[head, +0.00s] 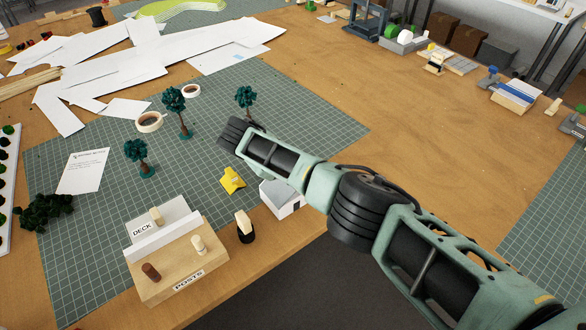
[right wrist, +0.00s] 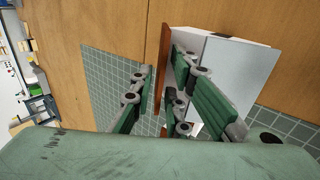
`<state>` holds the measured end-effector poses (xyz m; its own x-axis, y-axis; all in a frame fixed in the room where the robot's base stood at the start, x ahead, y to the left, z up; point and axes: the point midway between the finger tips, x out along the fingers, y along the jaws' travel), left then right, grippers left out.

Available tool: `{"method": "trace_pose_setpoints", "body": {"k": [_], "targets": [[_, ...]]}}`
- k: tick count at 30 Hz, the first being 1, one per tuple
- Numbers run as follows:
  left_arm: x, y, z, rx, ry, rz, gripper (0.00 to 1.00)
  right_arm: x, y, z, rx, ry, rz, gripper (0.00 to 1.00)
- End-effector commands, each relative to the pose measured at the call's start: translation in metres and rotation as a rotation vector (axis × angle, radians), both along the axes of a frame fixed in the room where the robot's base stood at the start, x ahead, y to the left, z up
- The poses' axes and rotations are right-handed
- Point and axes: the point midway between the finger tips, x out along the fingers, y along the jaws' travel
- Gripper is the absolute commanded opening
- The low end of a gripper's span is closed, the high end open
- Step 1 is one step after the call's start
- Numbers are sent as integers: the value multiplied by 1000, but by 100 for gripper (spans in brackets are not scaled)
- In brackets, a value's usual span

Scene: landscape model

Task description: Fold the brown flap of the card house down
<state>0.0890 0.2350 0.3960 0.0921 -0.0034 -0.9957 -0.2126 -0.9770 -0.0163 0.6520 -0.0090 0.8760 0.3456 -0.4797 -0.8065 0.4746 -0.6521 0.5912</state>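The white card house (head: 281,196) stands near the table's front edge in the head view, partly covered by my right arm. In the right wrist view the card house (right wrist: 228,68) is at the upper right. Its brown flap (right wrist: 165,50) shows as a thin upright strip at the house's left side. My right gripper (right wrist: 159,70) is open, with its fingers apart and the flap showing between them. I cannot tell whether a finger touches the flap. In the head view the fingers are hidden. My left gripper is in neither view.
A yellow piece (head: 232,180) lies left of the house on the green cutting mat (head: 330,130). Model trees (head: 178,112) and tape rolls (head: 149,122) stand farther back. The wooden table right of the mat is largely clear.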

Motion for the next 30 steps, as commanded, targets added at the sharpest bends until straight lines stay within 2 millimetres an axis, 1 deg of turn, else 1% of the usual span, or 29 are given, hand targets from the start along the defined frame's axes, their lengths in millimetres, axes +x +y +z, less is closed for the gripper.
{"method": "trace_pose_setpoints", "body": {"k": [9, 13, 17, 24, 27, 30], "targets": [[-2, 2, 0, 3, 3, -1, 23, 0, 0, 1, 1, -1, 1, 20], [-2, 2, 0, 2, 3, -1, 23, -2, 5, 8, 3, -2, 2, 20], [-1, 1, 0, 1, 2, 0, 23, -9, 16, 26, 3, -4, 4, 20], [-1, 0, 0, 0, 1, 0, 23, -28, 41, 68, 2, -3, 3, 20], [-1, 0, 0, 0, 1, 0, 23, -34, 49, 81, 3, -2, 2, 20], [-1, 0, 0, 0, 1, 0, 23, -38, 54, 90, 1, -1, 1, 20]]}}
